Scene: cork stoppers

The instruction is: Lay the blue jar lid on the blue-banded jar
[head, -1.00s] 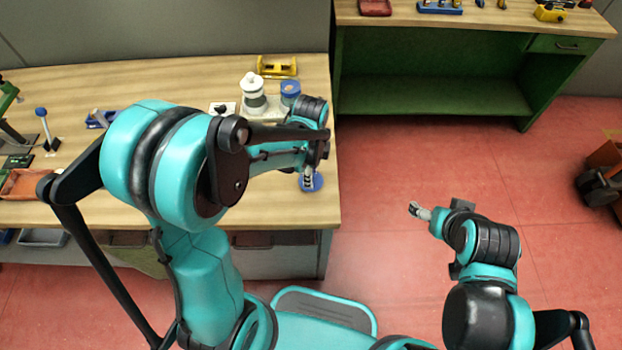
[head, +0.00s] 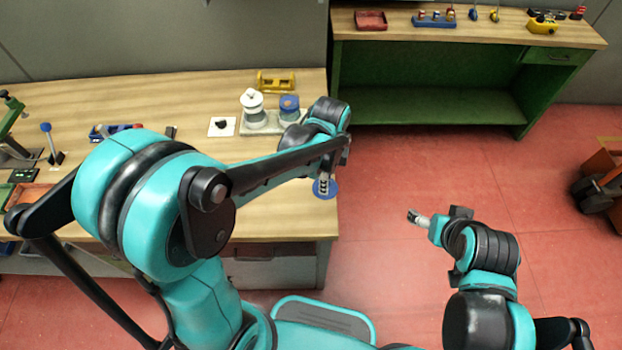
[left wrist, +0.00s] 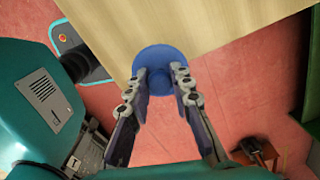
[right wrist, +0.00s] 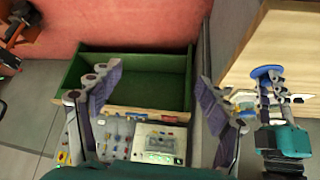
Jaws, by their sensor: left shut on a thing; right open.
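The blue jar lid (head: 329,189) is a round disc. My left gripper (head: 322,180) is shut on it and holds it over the right edge of the wooden table. The left wrist view shows the lid (left wrist: 161,58) between both fingertips (left wrist: 160,76), by the table edge. The right wrist view also shows the lid (right wrist: 266,71). The blue-banded jar (head: 289,115) stands further back on the table, partly behind my left arm. Its top looks blue with a brownish spot. My right gripper (head: 413,216) is open and empty above the red floor, right of the table.
A jar with a white top (head: 252,107) stands left of the blue-banded jar on a pale base (head: 259,129). A yellow stand (head: 276,82) is behind them. A white square with a dark piece (head: 221,126) lies to the left. A green bench (head: 430,95) stands behind.

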